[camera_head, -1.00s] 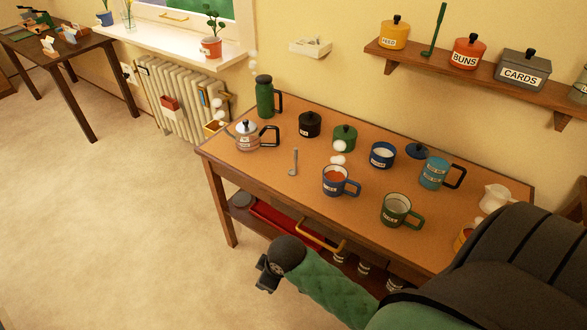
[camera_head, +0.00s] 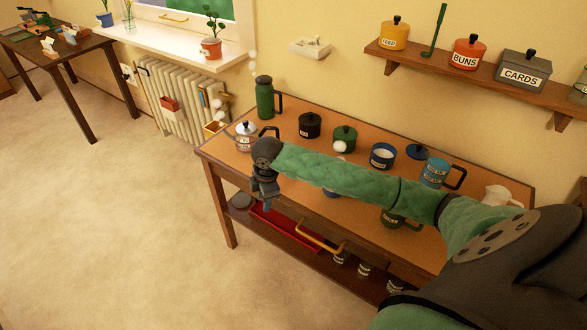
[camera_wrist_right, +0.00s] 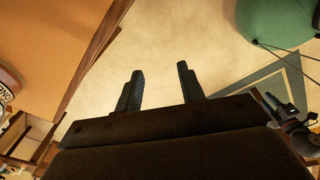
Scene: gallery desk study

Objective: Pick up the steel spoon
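The steel spoon does not show now. In the earlier head view it lay on the desk (camera_head: 222,160) right of the enamel teapot (camera_head: 243,143), a spot that my right arm now covers. My right gripper (camera_head: 266,203) points down at the desk's front left edge. In the right wrist view its two dark fingers (camera_wrist_right: 160,84) stand apart with nothing but pale floor between them, so it is open and empty. My left gripper is not in the head view. A dark jointed part at the wrist view's right edge may be it.
A green flask (camera_head: 265,98), black pot (camera_head: 309,125), green pot (camera_head: 345,137), blue bowl (camera_head: 382,155) and blue mug (camera_head: 434,172) stand along the desk's back. A green mug (camera_head: 391,219) is partly hidden by my arm. A red tray (camera_head: 290,231) lies below. Open floor lies left.

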